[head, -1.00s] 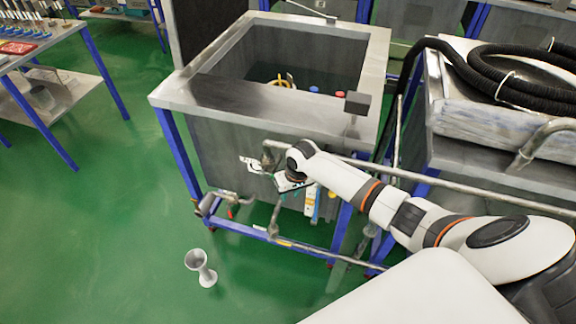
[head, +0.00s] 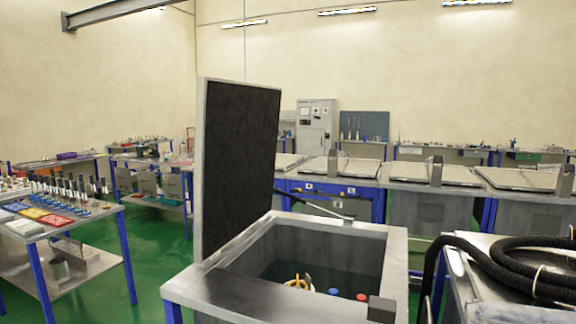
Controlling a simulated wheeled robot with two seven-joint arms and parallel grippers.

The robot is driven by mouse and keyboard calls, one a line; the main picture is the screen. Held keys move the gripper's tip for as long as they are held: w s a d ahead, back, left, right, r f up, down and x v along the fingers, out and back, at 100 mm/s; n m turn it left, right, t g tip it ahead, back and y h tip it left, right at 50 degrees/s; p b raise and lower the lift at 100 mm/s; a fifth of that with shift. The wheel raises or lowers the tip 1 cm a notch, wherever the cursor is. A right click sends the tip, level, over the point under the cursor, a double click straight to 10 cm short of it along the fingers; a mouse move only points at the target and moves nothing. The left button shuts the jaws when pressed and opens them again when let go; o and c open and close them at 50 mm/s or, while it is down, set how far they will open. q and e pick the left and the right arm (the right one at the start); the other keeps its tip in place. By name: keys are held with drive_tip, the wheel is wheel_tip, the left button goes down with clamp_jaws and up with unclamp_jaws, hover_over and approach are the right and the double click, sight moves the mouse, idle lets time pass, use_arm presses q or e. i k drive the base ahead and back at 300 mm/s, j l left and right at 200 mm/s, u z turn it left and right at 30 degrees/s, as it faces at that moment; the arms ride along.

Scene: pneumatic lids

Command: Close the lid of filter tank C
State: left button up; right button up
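An open square metal tank (head: 398,262) stands in the foreground of the head view. Its lid (head: 238,165), a dark panel with a grey metal edge, stands upright along the tank's left side. A thin dark bar (head: 312,203) runs from near the lid to the tank's far rim. Inside the tank I see a yellow looped item (head: 297,282), a blue cap (head: 334,292) and a red cap (head: 362,297). No letter is readable on the tank. Neither of my grippers is in view.
A bench with a coiled black hose (head: 510,265) stands close on the right. A table (head: 75,225) with trays and bottles is at the left. Several closed tanks (head: 340,170) line up behind. Green floor (head: 150,270) is free between the left table and the open tank.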

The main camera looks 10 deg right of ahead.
sight(236, 122)
drive_tip(key=i+j+z, duration=0.2)
drive_tip(key=z, duration=0.2)
drive_tip(key=i+j+z, duration=0.1)
drive_tip(key=j+z, duration=0.7)
drive_tip(key=i, duration=0.05)
